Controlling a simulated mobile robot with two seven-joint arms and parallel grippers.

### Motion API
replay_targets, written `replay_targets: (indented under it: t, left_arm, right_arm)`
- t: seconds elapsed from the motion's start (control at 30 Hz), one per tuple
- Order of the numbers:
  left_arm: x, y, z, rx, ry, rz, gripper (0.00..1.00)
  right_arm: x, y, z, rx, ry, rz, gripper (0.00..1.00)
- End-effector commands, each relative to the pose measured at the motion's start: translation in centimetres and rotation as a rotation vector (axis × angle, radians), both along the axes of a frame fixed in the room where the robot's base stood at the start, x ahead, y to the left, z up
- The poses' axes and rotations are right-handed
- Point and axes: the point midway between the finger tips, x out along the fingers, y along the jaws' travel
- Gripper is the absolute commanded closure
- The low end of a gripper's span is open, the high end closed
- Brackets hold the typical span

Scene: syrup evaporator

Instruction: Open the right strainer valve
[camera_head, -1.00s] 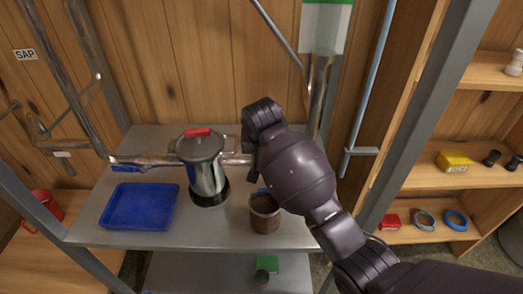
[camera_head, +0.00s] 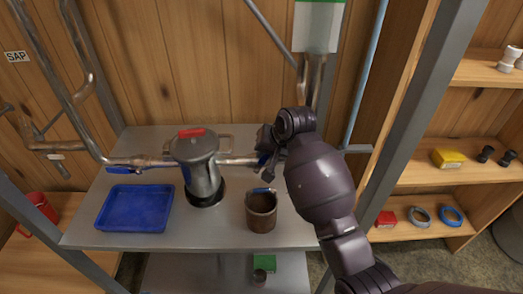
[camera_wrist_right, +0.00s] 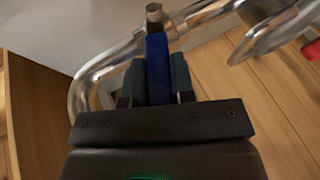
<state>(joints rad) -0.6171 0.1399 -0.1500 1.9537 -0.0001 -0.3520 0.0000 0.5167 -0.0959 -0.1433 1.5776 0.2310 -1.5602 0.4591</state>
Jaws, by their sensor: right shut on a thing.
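The metal strainer pot (camera_head: 204,178) with a red-topped lid stands on the grey metal table, with pipes joining it on both sides. The right valve's blue lever (camera_wrist_right: 157,62) sits below a metal stem on the pipe in the right wrist view. My right gripper (camera_wrist_right: 156,82) is shut on this lever, one dark finger on each side. In the head view my right gripper (camera_head: 268,157) is at the pipe right of the pot, and my wrist hides most of the valve. Another blue lever (camera_head: 122,169) lies along the left pipe. My left gripper is out of view.
A blue tray (camera_head: 136,208) lies left of the pot. A brown cup (camera_head: 261,214) with a blue clip on its rim stands in front of my right gripper. A metal post (camera_head: 420,110) and wooden shelves (camera_head: 433,176) stand to the right.

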Motion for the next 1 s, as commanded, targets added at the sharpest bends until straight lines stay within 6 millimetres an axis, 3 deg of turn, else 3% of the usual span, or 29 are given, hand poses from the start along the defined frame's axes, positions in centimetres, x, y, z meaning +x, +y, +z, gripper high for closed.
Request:
replay_targets:
  t: [0.4, 0.93, 0.97, 1.0]
  left_arm:
    - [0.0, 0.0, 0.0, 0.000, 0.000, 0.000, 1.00]
    - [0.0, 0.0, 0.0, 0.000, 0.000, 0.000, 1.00]
    - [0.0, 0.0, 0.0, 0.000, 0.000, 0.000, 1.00]
    - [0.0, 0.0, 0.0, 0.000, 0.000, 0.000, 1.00]
  right_arm:
    - [0.1, -1.3, -0.6, 0.203, -0.002, -0.002, 1.00]
    - [0.1, -1.4, -0.7, 0.233, -0.004, -0.001, 1.00]
    - [0.1, -1.4, -0.7, 0.233, -0.004, -0.001, 0.75]
    - [0.1, -1.4, -0.7, 0.233, -0.004, -0.001, 0.69]
